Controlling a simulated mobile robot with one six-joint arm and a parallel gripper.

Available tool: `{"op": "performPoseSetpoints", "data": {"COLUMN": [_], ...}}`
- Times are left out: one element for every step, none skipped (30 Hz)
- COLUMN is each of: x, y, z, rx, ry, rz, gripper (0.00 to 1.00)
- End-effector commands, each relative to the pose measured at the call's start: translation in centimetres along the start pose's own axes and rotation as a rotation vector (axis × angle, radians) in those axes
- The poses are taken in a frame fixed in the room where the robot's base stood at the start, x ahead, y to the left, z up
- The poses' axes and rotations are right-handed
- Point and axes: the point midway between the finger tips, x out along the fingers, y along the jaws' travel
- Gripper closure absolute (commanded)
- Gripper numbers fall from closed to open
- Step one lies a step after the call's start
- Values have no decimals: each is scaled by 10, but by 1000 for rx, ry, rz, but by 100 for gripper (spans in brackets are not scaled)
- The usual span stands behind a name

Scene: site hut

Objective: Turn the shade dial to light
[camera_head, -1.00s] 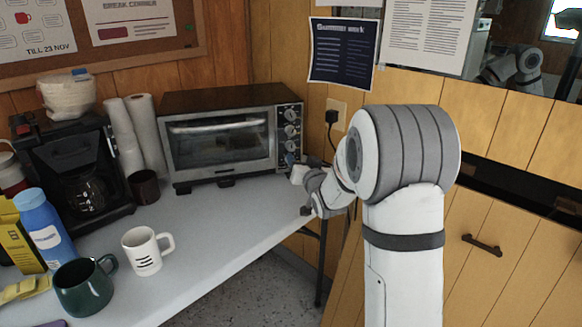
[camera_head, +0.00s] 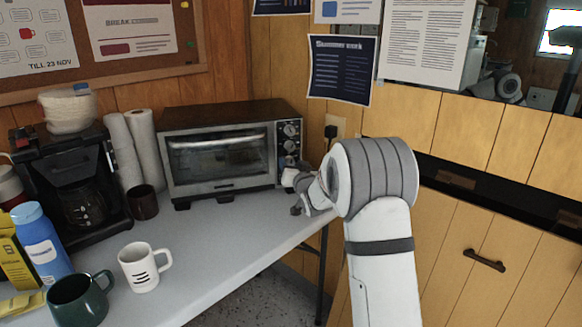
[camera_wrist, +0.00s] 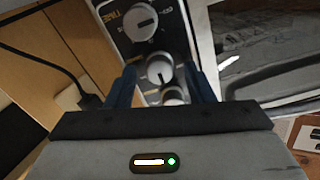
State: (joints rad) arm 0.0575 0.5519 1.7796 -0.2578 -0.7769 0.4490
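The toaster oven (camera_head: 222,150) stands on the counter with a column of dials at its right side. The upper dial (camera_head: 290,130) and middle dial (camera_head: 289,146) show in the head view; my gripper covers the lower part of the panel. In the wrist view, which looks upside down, a large dial (camera_wrist: 141,22) is at the top, a middle dial (camera_wrist: 160,72) has a white pointer mark, and another is partly hidden below. My gripper (camera_wrist: 163,82) is open, its blue fingers apart either side of the lower two dials in that picture. I cannot read which dial is shade.
A plug and cord (camera_head: 330,132) are on the wall right of the oven. The counter (camera_head: 215,235) is clear in front of the oven. A white mug (camera_head: 139,268), green mug (camera_head: 80,300), blue bottle (camera_head: 42,243) and coffee maker (camera_head: 65,160) stand to the left.

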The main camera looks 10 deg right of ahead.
Motion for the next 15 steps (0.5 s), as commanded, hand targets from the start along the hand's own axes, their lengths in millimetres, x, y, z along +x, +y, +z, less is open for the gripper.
{"op": "performPoseSetpoints", "data": {"x": [0,0,0,0,0,0,0,0,0,0,0,0,0,0,0], "y": [0,0,0,0,0,0,0,0,1,1,1,1,1,1,1], "z": [0,0,0,0,0,0,0,0,0,0,0,0,0,0,0], "rx": [0,0,0,0,0,0,0,0,0,0,0,0,0,0,0], "ry": [0,0,0,0,0,0,0,1,1,1,1,1,1,1,1], "rz": [0,0,0,0,0,0,1,1,1,1,1,1,1,1,1], "gripper": [55,58,61,63,66,69,71,74,77,80,82,85,88,90,94]}}
